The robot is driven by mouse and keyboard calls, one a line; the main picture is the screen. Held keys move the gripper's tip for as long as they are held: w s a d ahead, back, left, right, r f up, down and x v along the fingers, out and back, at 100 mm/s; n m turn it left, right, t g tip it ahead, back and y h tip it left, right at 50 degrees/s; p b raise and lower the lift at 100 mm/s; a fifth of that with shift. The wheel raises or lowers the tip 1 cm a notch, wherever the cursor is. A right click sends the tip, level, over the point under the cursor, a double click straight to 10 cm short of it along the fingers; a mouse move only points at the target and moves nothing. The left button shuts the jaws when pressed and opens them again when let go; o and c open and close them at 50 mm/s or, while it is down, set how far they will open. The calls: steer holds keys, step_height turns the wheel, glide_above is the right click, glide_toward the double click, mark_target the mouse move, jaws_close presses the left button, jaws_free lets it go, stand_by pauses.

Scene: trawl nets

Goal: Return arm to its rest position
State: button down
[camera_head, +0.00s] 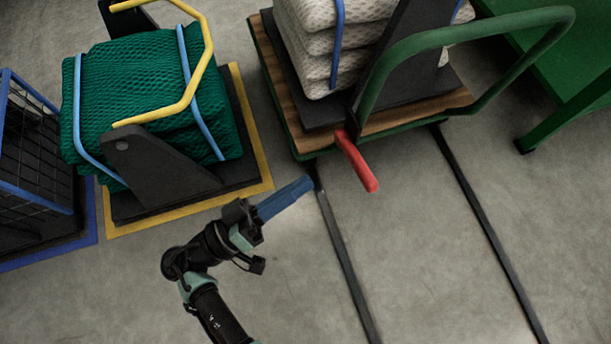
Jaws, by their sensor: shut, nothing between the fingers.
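My gripper (288,198) is at the end of my arm, low in the middle of the view, over the concrete floor. Its long blue fingers lie together, pointing up and to the right, with nothing between them. The fingertips appear close to a dark floor rail and apart from the red lever (357,162) in the picture. The lever sticks out from the front of a wooden-decked cart (285,90) with a green rim and green handle. My arm reaches in from the bottom edge.
Folded green netting (125,90) with blue straps sits on a yellow-edged base (258,150) with a yellow handle. Pale netting (310,45) is stacked on the cart. A blue wire cage (35,150) stands left, a green table (570,60) upper right. Two dark rails (345,265) cross otherwise clear floor.

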steer(key=shift+r, duration=0.1)
stand_by(0.4)
steer(key=w+d+r+y+p, duration=0.2)
steer(key=w+r+y+p, duration=0.55)
steer(key=w+r, duration=0.75)
steer(key=w+a+r+t+y+p, duration=0.1)
steer(key=w+r+t+y+p, duration=0.15)
steer(key=r, duration=0.65)
steer(key=w+r+t+y+p, duration=0.1)
steer(key=w+r+t+y, duration=0.15)
steer(key=r, duration=0.55)
steer(key=s+r+n+t+y+p, duration=0.1)
steer(key=s+r+t+p, duration=0.15)
steer(key=r, duration=1.05)
steer(key=s+r+n+t+y+p, duration=0.15)
steer(key=r+t, duration=0.25)
steer(key=r, duration=0.9)
steer(key=s+r+n+t+y+p, duration=0.1)
steer(key=s+r+t+y+p, duration=0.4)
steer(key=s+r, duration=0.8)
step_height(320, 180, up, 39)
steer(key=w+h+p, duration=0.1)
steer(key=w+p, duration=0.1)
steer(key=p, duration=3.4)
steer(key=shift+w+h, duration=0.25)
steer(key=shift+h, duration=0.15)
